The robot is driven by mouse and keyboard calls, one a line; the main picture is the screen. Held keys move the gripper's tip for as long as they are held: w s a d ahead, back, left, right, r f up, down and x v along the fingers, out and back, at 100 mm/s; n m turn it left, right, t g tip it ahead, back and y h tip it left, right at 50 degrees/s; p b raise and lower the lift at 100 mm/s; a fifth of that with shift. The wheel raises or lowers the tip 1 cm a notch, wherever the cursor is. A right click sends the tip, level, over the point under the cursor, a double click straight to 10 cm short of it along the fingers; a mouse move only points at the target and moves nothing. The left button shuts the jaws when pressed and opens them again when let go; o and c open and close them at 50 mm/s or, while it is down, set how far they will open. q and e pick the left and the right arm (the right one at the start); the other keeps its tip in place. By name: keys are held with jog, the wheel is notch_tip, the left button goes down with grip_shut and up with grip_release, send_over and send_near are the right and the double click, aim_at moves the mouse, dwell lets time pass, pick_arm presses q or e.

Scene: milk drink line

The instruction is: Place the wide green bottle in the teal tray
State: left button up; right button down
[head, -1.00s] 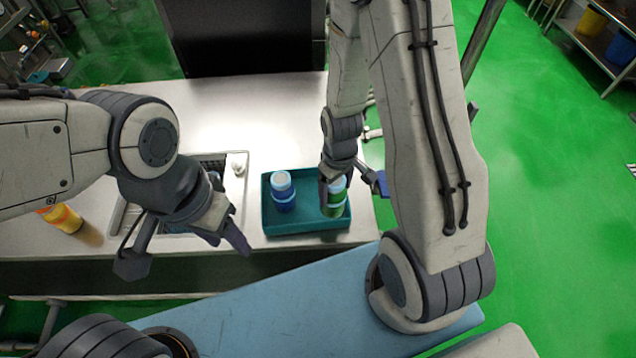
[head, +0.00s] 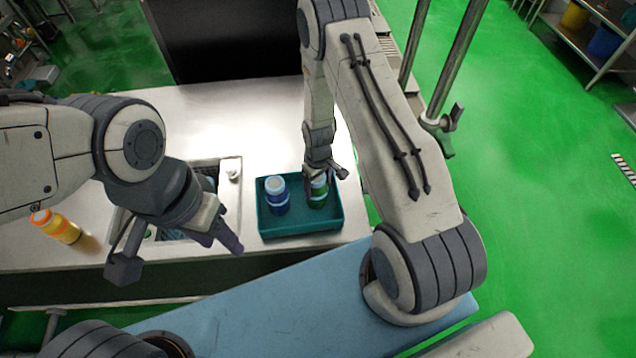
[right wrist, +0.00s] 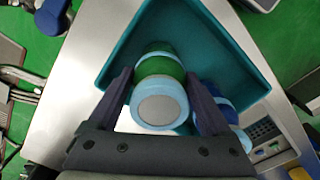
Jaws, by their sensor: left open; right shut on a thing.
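The wide green bottle (head: 318,191), green with light blue bands, is upright in the right part of the teal tray (head: 300,229). My right gripper (head: 326,173) is shut on it from above. In the right wrist view the green bottle (right wrist: 159,88) is between the two fingers, its pale round top facing the camera, over the teal tray (right wrist: 215,40). I cannot tell whether its base touches the tray floor. A blue bottle (head: 277,197) stands in the tray's left part. My left gripper (head: 222,238) is open and empty, left of the tray.
A sunken basin (head: 228,185) lies left of the tray, partly hidden by my left arm. The steel counter (head: 250,115) is clear behind the tray.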

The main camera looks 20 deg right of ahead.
jog(key=shift+f, duration=0.2)
grip_release()
jog(key=shift+r, duration=0.1)
